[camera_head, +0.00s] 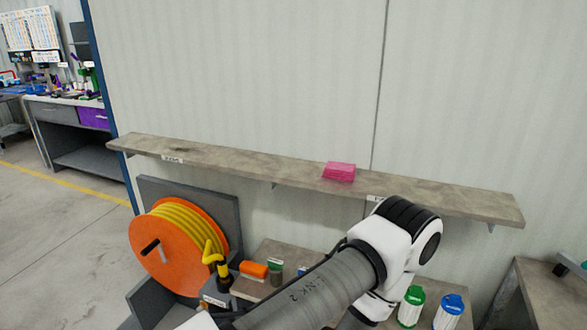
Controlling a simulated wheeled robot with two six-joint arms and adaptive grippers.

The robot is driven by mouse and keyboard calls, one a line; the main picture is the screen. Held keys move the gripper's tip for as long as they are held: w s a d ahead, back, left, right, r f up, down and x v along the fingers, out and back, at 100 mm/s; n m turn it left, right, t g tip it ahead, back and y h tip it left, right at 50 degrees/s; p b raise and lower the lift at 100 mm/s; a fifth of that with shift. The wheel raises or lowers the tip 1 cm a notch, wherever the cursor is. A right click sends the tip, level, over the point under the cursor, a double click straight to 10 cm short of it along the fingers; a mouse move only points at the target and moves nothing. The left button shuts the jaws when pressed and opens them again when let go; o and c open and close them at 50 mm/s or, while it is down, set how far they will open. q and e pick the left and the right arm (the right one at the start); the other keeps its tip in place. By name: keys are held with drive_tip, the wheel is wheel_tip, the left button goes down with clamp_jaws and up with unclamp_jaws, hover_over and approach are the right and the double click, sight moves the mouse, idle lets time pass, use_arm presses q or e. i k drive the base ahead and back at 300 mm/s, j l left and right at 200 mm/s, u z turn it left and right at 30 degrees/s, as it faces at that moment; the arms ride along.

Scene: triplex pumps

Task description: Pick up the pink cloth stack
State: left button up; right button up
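The pink cloth stack (339,172) lies on the wooden wall shelf (230,160), right of the shelf's middle. It is a small, flat, bright pink block with nothing on top of it. One of my arms reaches up from the bottom of the view, its white and black joint in front of the wall, below and to the right of the stack. No gripper fingers can be seen in this view. Nothing is seen touching the stack.
Below the shelf stand an orange reel (165,252) with yellow hose, an orange item (253,269), a green-capped container (411,306) and a blue-capped container (449,311). A workbench (75,125) stands at the far left. Most of the shelf top is clear.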

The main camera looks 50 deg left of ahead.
sight(342, 171)
drive_tip(key=u, duration=1.45)
